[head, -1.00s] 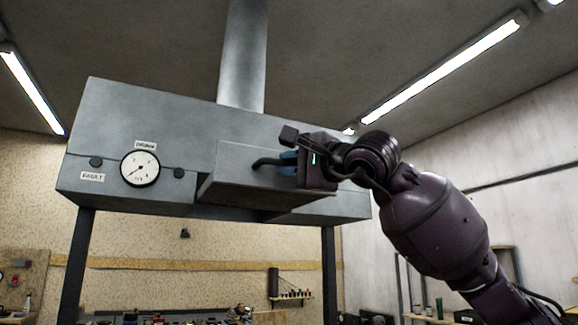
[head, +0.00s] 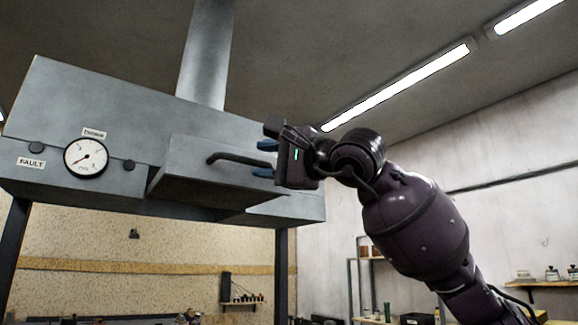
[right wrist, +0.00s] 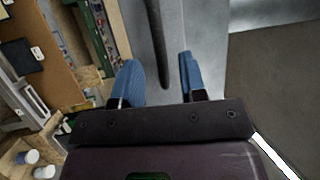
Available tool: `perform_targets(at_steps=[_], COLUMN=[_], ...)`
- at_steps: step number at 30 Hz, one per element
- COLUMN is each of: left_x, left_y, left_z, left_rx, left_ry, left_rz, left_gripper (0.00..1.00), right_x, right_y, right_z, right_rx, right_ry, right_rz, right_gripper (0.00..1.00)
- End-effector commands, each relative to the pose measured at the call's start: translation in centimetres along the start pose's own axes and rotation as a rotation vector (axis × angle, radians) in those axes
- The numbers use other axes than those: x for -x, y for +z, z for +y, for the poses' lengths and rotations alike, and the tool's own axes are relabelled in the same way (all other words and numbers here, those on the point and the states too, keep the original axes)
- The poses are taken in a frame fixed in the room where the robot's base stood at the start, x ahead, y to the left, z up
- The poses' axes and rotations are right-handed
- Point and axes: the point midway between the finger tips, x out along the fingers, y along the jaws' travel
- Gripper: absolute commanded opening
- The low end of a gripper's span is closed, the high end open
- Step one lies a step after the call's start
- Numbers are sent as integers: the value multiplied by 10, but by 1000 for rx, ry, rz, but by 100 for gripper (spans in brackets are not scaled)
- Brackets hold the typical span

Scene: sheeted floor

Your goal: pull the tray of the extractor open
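The extractor (head: 110,112) is a grey metal hood with a duct rising from its top. Its tray (head: 195,181) is a grey box front standing out from the hood, with a dark bar handle (head: 238,157). My right gripper (head: 264,159) is at the right end of the handle, its blue fingers apart, one above and one below the bar's line. In the right wrist view the open fingers of the right gripper (right wrist: 160,78) stand either side of the handle's end (right wrist: 157,45), with gaps on both sides. My left gripper is out of view.
A round gauge (head: 86,157), dark knobs and a FAULT label (head: 31,162) are on the hood front. Dark legs (head: 281,265) support the hood. Shelves with small items stand by the right wall. The air right of the hood is clear apart from my arm.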

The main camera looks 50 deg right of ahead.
Motion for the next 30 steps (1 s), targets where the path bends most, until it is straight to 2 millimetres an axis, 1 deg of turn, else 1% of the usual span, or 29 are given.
perform_targets(at_steps=[1,3,12,16,22,30], left_x=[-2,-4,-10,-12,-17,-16], left_y=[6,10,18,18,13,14], left_z=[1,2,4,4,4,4], left_rx=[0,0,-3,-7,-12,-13], left_ry=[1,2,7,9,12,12], left_rz=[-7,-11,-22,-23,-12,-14], left_gripper=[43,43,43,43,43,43], right_x=[5,12,40,48,56,58], right_y=[0,-1,0,0,1,1], right_z=[6,6,4,4,2,0], right_rx=[4,0,-2,-1,0,0], right_ry=[6,7,5,4,3,1], right_rz=[2,3,0,0,-1,-1], right_gripper=[39,39,39,39,39,39])
